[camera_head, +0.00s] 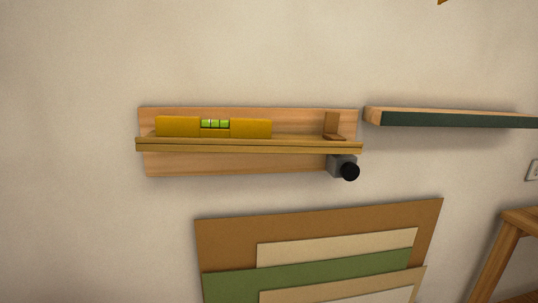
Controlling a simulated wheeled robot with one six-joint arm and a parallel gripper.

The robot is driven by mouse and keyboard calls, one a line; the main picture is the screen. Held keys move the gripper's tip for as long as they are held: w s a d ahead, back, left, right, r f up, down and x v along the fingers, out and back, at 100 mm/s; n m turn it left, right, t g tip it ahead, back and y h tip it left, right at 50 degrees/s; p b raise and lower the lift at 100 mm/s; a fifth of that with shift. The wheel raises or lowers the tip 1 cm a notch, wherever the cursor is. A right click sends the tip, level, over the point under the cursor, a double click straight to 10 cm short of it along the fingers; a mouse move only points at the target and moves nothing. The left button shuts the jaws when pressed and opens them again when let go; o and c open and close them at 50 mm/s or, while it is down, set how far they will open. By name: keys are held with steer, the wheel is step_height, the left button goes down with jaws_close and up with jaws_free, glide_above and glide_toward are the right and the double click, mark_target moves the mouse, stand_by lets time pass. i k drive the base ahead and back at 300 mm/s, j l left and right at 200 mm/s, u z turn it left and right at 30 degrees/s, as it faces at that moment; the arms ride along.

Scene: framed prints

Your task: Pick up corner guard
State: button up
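A small brown L-shaped piece (331,125), which looks like the corner guard, stands at the right end of a wooden wall ledge (240,146). One flat side is upright near the ledge's back board and the other lies on the ledge. My gripper is not in view, and nothing is seen touching the brown piece.
A yellow spirit level (250,128) lies on the same ledge, left of the brown piece. A grey block with a black knob (349,171) sits under the ledge's right end. A dark-fronted shelf (450,120) is close on the right. Flat boards (225,240) lean below.

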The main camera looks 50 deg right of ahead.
mark_target(332, 119)
steer(key=z, duration=1.6)
